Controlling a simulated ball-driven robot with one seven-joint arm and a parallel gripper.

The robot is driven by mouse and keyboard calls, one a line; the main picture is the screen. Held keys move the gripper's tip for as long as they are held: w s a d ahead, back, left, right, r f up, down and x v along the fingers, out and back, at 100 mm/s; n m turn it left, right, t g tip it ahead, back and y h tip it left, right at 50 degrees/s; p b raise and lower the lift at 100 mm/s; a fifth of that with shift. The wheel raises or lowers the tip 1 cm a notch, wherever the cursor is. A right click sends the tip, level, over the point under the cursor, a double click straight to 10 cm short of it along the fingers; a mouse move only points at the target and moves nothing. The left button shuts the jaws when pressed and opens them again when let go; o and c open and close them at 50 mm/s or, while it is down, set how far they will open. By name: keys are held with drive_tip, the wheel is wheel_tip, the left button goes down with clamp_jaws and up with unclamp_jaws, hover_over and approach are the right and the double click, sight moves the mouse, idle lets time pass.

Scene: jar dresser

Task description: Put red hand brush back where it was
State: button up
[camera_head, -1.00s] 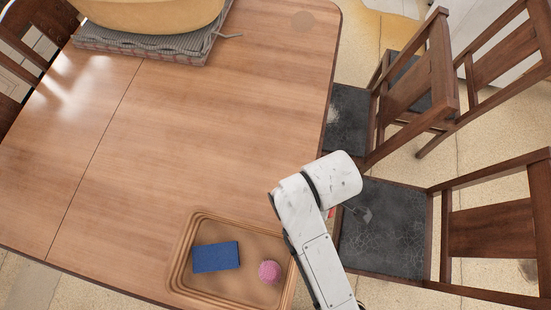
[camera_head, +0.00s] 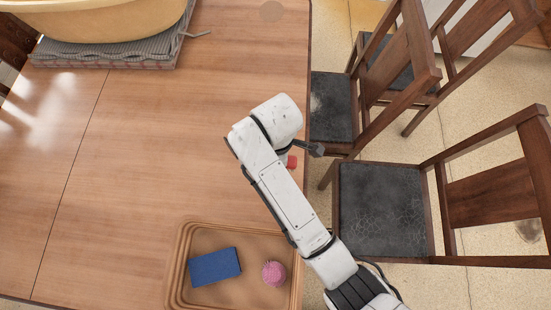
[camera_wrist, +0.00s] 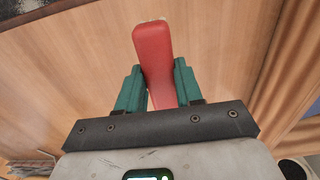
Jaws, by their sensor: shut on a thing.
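The red hand brush (camera_wrist: 153,55) is between the two green fingers of my gripper (camera_wrist: 160,88) in the wrist view, with the wooden table top behind it. My gripper is shut on it. In the head view a small red part of the brush (camera_head: 292,162) shows beside my white arm, near the table's right edge. The rest of the brush and my gripper's fingers are hidden behind the arm there. I cannot tell whether the brush touches the table.
A wooden tray (camera_head: 182,262) at the table's front right holds a blue block (camera_head: 214,267) and a pink ball (camera_head: 273,273). A yellow basin (camera_head: 110,22) stands on a grey folded cloth (camera_head: 100,55) at the back left. Chairs (camera_head: 380,212) stand along the right. The table's middle (camera_head: 160,150) is clear.

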drive_tip(key=shift+w+a+f, duration=0.15)
drive_tip(key=shift+w+f, duration=0.15)
drive_tip(key=shift+f, duration=0.15)
drive_tip(key=shift+w+f, duration=0.1)
drive_tip(key=shift+f, duration=1.6)
drive_tip(key=shift+f, duration=0.15)
drive_tip(key=o, duration=1)
wheel_tip(320, 180, up, 11)
drive_tip(key=shift+p, duration=0.3)
drive_tip(key=shift+r+p, duration=0.5)
drive_tip(key=shift+r, duration=0.2)
